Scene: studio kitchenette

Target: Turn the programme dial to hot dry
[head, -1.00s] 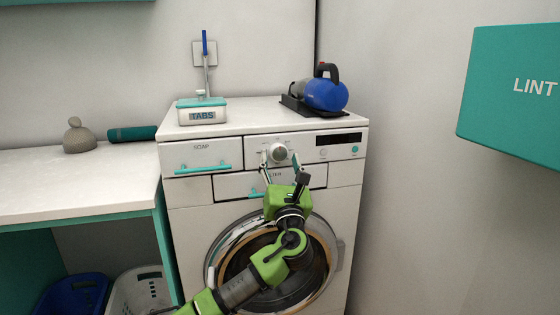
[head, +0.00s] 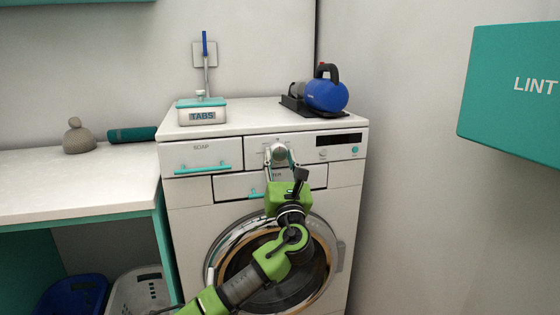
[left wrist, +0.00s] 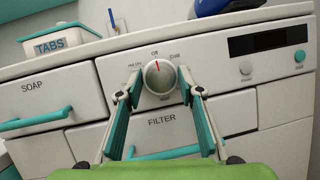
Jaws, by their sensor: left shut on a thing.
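The programme dial (head: 279,153) is a round silver knob on the white washing machine's front panel. In the left wrist view the dial (left wrist: 159,76) has a red mark pointing up at the label Off. A label that looks like Hot Dry (left wrist: 132,79) is to its left, and Cold is at its upper right. My left gripper (head: 280,163) is shut on the dial, one finger on each side. In the left wrist view its fingers (left wrist: 159,88) flank the knob. My right gripper is not in view.
The soap drawer (head: 202,156) is left of the dial. The filter flap (head: 230,185) lies below, behind my gripper. A dark display (head: 339,139) and two buttons are to the right. A TABS box (head: 202,116) and a blue appliance (head: 325,95) stand on top.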

